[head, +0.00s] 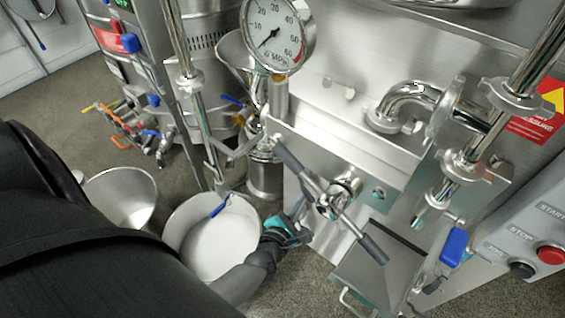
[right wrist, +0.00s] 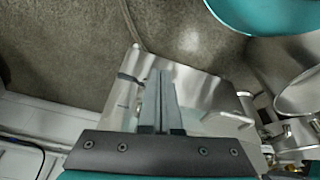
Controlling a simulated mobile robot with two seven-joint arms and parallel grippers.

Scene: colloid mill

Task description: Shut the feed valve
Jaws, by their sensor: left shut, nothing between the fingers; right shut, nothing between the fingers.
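Several blue-handled valves show in the head view, and I cannot tell for certain which is the feed valve. One blue lever (head: 232,100) sits below the steel funnel (head: 236,52). Another blue lever (head: 220,206) hangs at the foot of a vertical pipe, over a white-filled bucket. A blue handle (head: 455,247) is at the right. My left gripper (head: 302,222) is shut and empty, low beside the mill, just below the black-gripped crossbar (head: 330,200); whether it touches is unclear. My right gripper (right wrist: 161,78) is shut and empty in the right wrist view.
The bucket (head: 182,225) and an empty steel pail (head: 122,190) stand on the floor. A pressure gauge (head: 273,36) rises above the mill. A control box with a red button (head: 551,256) is at the right. A metal plate (right wrist: 205,90) lies beyond my right fingers.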

